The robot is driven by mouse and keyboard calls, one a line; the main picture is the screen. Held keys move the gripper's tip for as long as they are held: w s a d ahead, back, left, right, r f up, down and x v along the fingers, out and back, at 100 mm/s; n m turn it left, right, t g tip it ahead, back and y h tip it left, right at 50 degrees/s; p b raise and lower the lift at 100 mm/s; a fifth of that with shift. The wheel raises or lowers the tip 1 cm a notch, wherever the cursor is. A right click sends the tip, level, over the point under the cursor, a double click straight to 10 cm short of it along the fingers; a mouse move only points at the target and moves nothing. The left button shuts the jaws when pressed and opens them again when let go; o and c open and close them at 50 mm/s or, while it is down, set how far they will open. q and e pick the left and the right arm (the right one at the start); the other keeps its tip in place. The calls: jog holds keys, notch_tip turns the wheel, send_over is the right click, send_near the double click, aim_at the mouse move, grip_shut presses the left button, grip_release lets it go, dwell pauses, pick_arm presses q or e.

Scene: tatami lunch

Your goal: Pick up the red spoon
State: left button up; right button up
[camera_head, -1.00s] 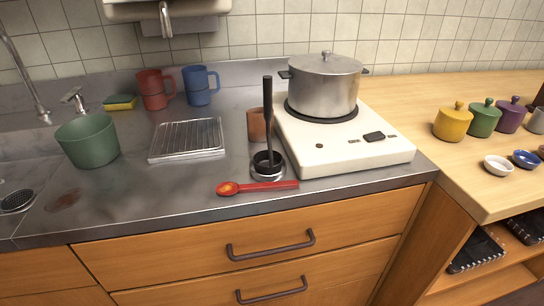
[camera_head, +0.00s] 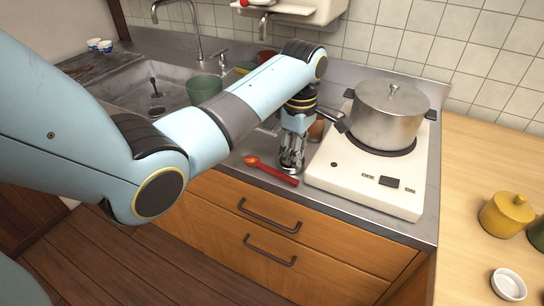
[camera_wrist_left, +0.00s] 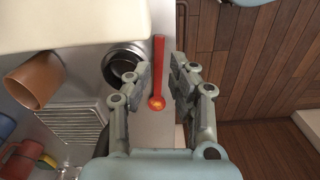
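The red spoon (camera_head: 270,170) lies on the grey counter near its front edge, bowl to the left and handle running right. In the left wrist view the spoon (camera_wrist_left: 159,58) shows with its handle pointing up the picture. My left gripper (camera_head: 291,166) is over the counter, close to the handle end of the spoon. Nothing is held. I cannot tell the exact height above the spoon. My right gripper is not in view.
A white stove (camera_head: 350,190) with a steel pot (camera_head: 388,118) stands right of the gripper. A round metal-rimmed holder (camera_wrist_left: 114,52) and a brown cup (camera_wrist_left: 36,78) are close by. A wire rack (camera_wrist_left: 72,122) lies beyond. The sink (camera_head: 130,95) is left.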

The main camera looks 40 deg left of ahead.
aim_at(291, 179)
pick_arm(q)
jog(key=f, duration=0.7)
jog(key=shift+a+f, duration=0.3)
jog(key=shift+a, duration=0.1)
grip_shut()
